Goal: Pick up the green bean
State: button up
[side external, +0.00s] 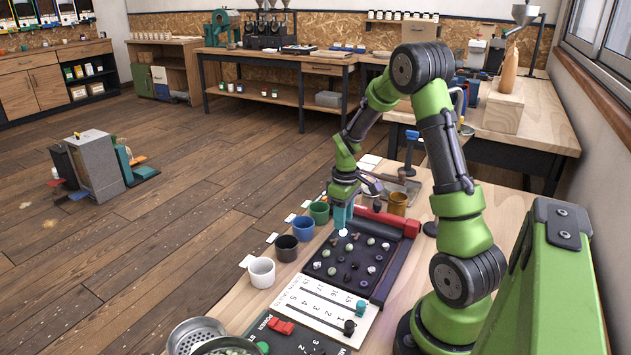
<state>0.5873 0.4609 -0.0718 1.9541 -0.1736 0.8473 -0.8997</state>
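The dark sorting tray (388,281) lies on the wooden bench and holds several small beans. Several are pale green, such as one green bean (332,271) and another (371,241); others are brown or near black. No single bean stands out as the only green one. My gripper (343,223) points down over the tray's far left part, with teal fingers near the beans. A pale round spot (343,232) shows right at the fingertips. The view is too small to tell the finger gap, or whether a bean is between them.
A row of cups runs along the tray's left: white (262,272), black (286,249), blue (303,229) and green (319,212). A red bar (390,221) borders the tray's far end. A brass cup (398,203) stands beyond. A numbered white panel (318,305) lies in front.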

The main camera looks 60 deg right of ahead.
jog(key=shift+f, duration=1.6)
jog(key=shift+c, duration=0.3)
grip_shut()
